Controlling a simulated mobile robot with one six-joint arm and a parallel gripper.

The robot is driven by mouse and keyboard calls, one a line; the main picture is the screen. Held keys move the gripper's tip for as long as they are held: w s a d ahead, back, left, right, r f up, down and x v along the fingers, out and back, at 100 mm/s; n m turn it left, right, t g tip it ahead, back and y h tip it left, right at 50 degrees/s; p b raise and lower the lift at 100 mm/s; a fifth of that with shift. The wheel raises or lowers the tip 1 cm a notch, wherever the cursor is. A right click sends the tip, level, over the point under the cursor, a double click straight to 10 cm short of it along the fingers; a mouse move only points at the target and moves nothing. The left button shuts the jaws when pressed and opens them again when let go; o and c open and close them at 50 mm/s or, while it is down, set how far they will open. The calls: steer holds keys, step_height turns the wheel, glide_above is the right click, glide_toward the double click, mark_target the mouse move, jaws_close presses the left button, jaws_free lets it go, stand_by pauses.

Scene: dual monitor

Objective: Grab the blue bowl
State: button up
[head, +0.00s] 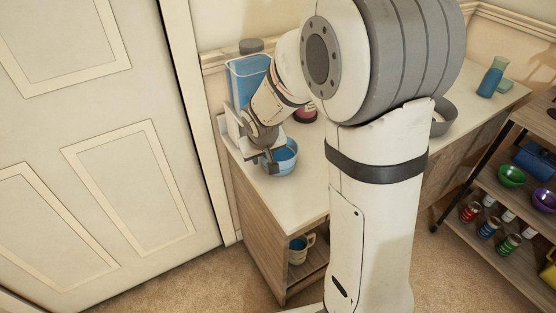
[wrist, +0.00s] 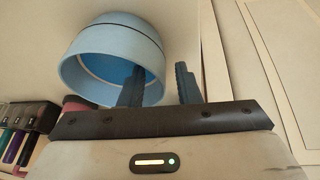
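The blue bowl (head: 284,161) stands upright on the white counter, near its front left end. My gripper (head: 270,163) reaches down to the bowl's left rim in the head view. In the wrist view the bowl (wrist: 110,45) is large, with its opening toward my gripper (wrist: 160,68). The two dark fingers are spread apart. One finger overlaps the bowl's opening and the other is outside the rim, so the rim's edge lies between them. I cannot tell whether either finger touches the bowl.
A blue-sided container (head: 246,76) stands behind my gripper at the wall. A grey bowl (head: 442,117) and a teal bottle (head: 491,80) are farther right on the counter (head: 300,197). A mug (head: 299,249) sits on the shelf below. A shelf rack with bowls (head: 511,175) and cans is at right.

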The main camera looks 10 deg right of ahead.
steer(key=shift+x, duration=1.2)
jaws_close()
